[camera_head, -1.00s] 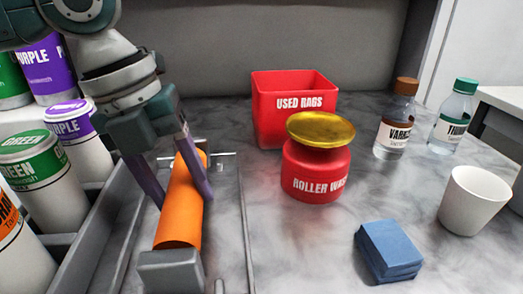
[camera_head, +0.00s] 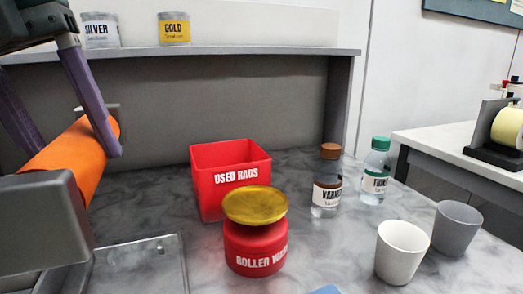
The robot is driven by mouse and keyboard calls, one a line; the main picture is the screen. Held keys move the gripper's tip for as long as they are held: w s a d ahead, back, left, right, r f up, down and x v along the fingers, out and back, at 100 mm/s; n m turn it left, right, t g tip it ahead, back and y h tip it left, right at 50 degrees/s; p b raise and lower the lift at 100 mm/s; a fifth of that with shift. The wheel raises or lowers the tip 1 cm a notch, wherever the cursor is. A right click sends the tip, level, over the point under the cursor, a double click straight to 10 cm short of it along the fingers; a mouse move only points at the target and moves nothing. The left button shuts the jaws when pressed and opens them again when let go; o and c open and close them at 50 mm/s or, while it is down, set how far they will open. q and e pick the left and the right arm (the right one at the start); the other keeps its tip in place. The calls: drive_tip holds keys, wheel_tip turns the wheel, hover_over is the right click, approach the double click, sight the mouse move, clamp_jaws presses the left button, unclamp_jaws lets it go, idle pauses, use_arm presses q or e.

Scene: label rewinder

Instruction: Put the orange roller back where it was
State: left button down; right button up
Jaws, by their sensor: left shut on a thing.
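The orange roller (camera_head: 75,160) is in the head view at the left, slanting from lower left to upper right, with a large grey block (camera_head: 40,222) at its near end. A grey end shows behind its far end. My left gripper (camera_head: 78,142) is shut on the roller, its purple fingers on either side of the orange barrel. The roller appears raised above the shallow metal tray (camera_head: 165,262), whose left part is hidden behind it. My right gripper is not in view.
A red used-rags bin (camera_head: 208,198) and a red roller-wash can (camera_head: 250,245) with a gold lid stand on the marble top. Two bottles (camera_head: 327,188) and two cups (camera_head: 400,250) stand right. A shelf (camera_head: 250,50) is behind. A side table (camera_head: 455,142) holds a device with a yellow roll (camera_head: 508,127).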

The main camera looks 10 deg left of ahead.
use_arm(q)
drive_tip(key=r+n+p, duration=0.1)
drive_tip(key=n, duration=0.1)
drive_tip(key=d+r+n, duration=0.1)
drive_tip(key=n, duration=0.1)
drive_tip(key=d+n+t+y+p, duration=0.1)
drive_tip(key=n, duration=0.1)
drive_tip(key=shift+s+d+r+p, duration=0.2)
drive_tip(key=shift+r+p, duration=0.1)
drive_tip(key=shift+r, duration=0.1)
drive_tip(key=n, duration=0.2)
drive_tip(key=d+r+n+y+p, duration=0.1)
drive_tip(key=n, duration=0.1)
drive_tip(key=shift+s, duration=0.15)
drive_tip(key=r+n+p, duration=0.1)
drive_tip(key=n+p, duration=0.1)
drive_tip(key=n, duration=0.2)
wheel_tip(320, 180, up, 41)
drive_tip(key=n+g+y+p, duration=0.25)
drive_tip(key=n+p, duration=1.25)
drive_tip(key=p, duration=2.7)
hover_over(93, 149)
drive_tip(key=s+d, duration=0.2)
drive_tip(key=s, duration=0.5)
drive_tip(key=shift+w+a+r, duration=0.1)
drive_tip(key=shift+a, duration=0.05)
